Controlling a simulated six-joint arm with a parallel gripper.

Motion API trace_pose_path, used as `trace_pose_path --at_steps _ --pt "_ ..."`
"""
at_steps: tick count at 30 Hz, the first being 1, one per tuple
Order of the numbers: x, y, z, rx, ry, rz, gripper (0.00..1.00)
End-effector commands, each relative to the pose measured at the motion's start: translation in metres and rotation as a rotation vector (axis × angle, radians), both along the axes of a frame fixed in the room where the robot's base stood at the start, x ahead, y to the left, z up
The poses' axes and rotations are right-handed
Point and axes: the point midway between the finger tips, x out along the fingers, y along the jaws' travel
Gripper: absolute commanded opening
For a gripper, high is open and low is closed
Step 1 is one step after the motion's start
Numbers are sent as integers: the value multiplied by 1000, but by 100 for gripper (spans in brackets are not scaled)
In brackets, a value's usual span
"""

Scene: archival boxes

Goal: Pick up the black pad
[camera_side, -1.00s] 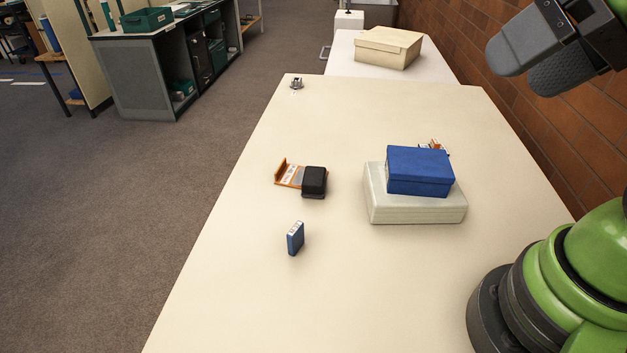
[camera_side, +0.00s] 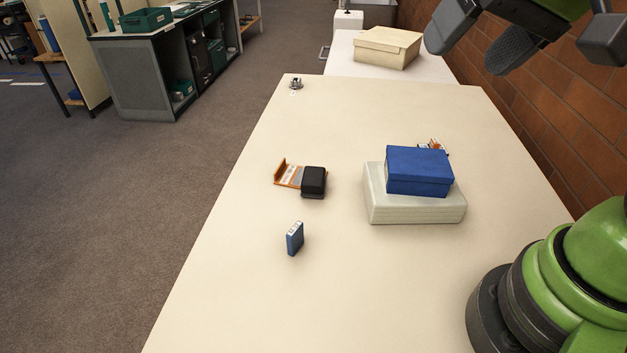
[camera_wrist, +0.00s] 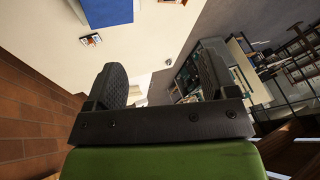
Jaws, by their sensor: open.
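The black pad (camera_side: 313,180) is a small dark block with rounded edges on the cream table, left of the stacked boxes. It sits against the right side of an orange and white piece (camera_side: 288,174); whether it rests on it or beside it is unclear. My gripper (camera_side: 480,42) is open and empty, high at the upper right in the side view, well away from the pad. Its two fingers also show apart in the wrist view (camera_wrist: 161,78). The pad does not show in the wrist view.
A blue box (camera_side: 420,172) lies on a pale box (camera_side: 400,212) right of the pad. A small blue block (camera_side: 295,238) stands nearer the front. A small orange and white item (camera_side: 434,145) is behind the blue box. A brick wall (camera_side: 540,110) borders the right. The table's front is clear.

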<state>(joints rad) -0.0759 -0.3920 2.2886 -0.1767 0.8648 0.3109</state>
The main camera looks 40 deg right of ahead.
Motion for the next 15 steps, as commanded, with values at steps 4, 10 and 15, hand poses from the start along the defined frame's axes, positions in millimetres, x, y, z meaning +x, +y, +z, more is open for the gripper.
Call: trace_pose_path --at_steps 4,10,15 --pt "53 4 -20 -43 92 -87 79" --pt "116 18 -68 -112 163 -196 79" --pt "158 37 -127 -171 189 -274 79"
